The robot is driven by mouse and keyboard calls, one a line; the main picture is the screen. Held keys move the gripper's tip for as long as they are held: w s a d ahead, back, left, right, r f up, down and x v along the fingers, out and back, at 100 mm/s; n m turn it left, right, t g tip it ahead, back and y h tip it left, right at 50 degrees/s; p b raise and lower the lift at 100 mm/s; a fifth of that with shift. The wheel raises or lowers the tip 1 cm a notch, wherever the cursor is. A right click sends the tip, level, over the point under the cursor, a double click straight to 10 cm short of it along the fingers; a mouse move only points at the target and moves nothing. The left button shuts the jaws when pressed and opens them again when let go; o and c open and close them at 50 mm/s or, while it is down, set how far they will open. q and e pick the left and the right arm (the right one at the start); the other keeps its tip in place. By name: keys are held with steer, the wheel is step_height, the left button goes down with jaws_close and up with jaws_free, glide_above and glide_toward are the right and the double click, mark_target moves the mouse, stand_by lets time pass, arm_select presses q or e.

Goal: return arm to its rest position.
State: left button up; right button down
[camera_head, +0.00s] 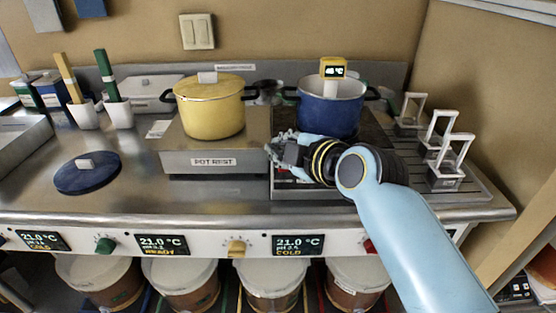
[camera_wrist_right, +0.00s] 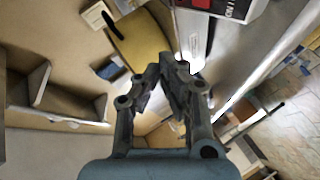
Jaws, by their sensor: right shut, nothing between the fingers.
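My right arm comes in from the lower right in the head view, and its right gripper (camera_head: 279,152) is over the counter, between the pot rest and the dark hob in front of the blue pot. In the right wrist view the fingers of this gripper (camera_wrist_right: 172,72) are closed together with nothing between them. The blue pot (camera_head: 330,113) stands behind the gripper with a yellow thermometer (camera_head: 333,68) reading 46 °C at its rim. The yellow pot (camera_head: 210,108) with its lid on stands on the pot rest (camera_head: 212,162). My left gripper does not show in either view.
A blue lid (camera_head: 87,176) lies on the counter at left. White cups (camera_head: 84,115) with coloured-handled tools stand behind it. Wire-handled holders (camera_head: 447,165) stand in a ribbed tray at right. Several buckets (camera_head: 188,284) sit below the control panel. The counter front at left centre is clear.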

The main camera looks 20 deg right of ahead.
steer(key=s+d+f+m+g+h, duration=0.1)
steer(key=s+d+f+m+g, duration=0.25)
steer(key=s, duration=0.65)
steer(key=s+d+m+g+h, duration=0.25)
steer(key=s+d+m, duration=0.35)
steer(key=s, duration=0.5)
steer(key=s+d+f+m+g+h, duration=0.1)
steer(key=s+d+f+m+g, duration=0.2)
steer(key=s+m, duration=0.5)
steer(key=s+d+f+n+g+b, duration=0.1)
steer(key=s+f+b, duration=0.15)
steer(key=f, duration=1.25)
steer(key=s+d+f+n+g+b, duration=0.1)
steer(key=f+b, duration=0.3)
steer(key=f, duration=1.1)
steer(key=s+f+b, duration=0.2)
steer(key=s+f, duration=0.7)
steer(key=f, duration=0.2)
steer(key=s+d+f+g+b, duration=0.1)
steer(key=s+f+b, duration=0.2)
steer(key=s+f, duration=0.6)
step_height(320, 180, down, 3)
steer(key=shift+s+g+b, duration=0.3)
steer(key=shift+s, duration=0.05)
